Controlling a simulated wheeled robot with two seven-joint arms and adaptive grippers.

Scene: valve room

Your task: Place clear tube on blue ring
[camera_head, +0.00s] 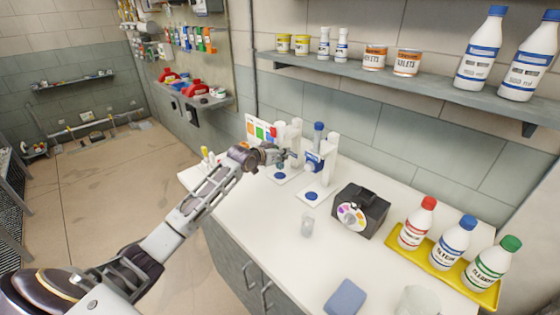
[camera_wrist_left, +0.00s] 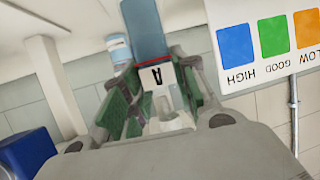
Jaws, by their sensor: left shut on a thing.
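My left gripper (camera_head: 284,156) is at the testing stands at the back of the white counter. In the left wrist view its green-lined fingers (camera_wrist_left: 150,95) are shut around a tube (camera_wrist_left: 157,78) with a white label marked A and a blue section. The tube is mostly hidden by the gripper in the head view. A blue ring (camera_head: 281,176) lies on the left stand's white base, just below the gripper. A second blue ring (camera_head: 312,196) lies on the right stand's base. A blue-capped tube (camera_head: 318,136) stands upright at the right stand. My right gripper is not in view.
A colour chart (camera_head: 262,132) stands behind the stands. A dark box with a colour wheel (camera_head: 352,215) is to the right, with a small clear cup (camera_head: 307,226) before it. A yellow tray (camera_head: 450,269) holds bottles; a blue cloth (camera_head: 345,298) lies in front.

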